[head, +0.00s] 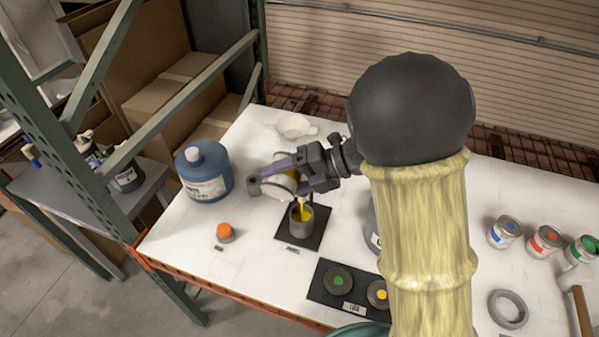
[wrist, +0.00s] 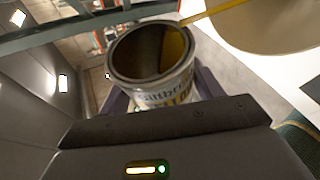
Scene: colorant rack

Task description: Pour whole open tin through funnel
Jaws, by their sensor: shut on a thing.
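My gripper (head: 276,176) is shut on an open tin (head: 289,170), held tilted above the table. A thin yellow stream falls from the tin into a dark grey pot (head: 301,226) on a black mat (head: 284,236); yellow shows inside the pot. In the wrist view the tin (wrist: 163,92) has a dark inner wall with yellow along one side, and the stream leaves its rim at the upper right. A pale funnel-like piece (head: 293,125) lies behind the gripper, apart from the pot. I see no funnel in the pot. How much is left in the tin is unclear.
A blue jug (head: 203,172) stands left; an orange-topped item (head: 225,232) is nearer. Several colour-marked tins (head: 505,232), a grey ring (head: 508,309) and a wooden stick (head: 583,311) are right. My arm hides the middle.

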